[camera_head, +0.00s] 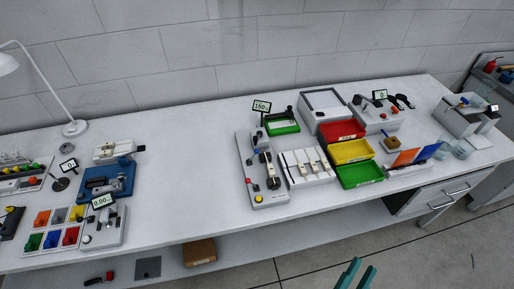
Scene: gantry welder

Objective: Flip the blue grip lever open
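A light-grey bench device (243,165) with a dark mechanism stands near the middle of the white bench, left of the coloured bins. A small blue part (257,152) shows on it and may be the blue grip lever; it is too small to tell its position. The device also has a red part and a yellow button at its front end. My gripper (364,263) shows as two teal fingers at the bottom edge, apart and with nothing between them. It is in front of the bench, well away from the device.
Red, yellow and green bins (360,175) and a white block with several levers (306,166) stand to the right of the device. A blue-based fixture (120,184), a sorting tray (34,222) and a lamp (75,128) are at left. The bench (190,190) is bare left of the device.

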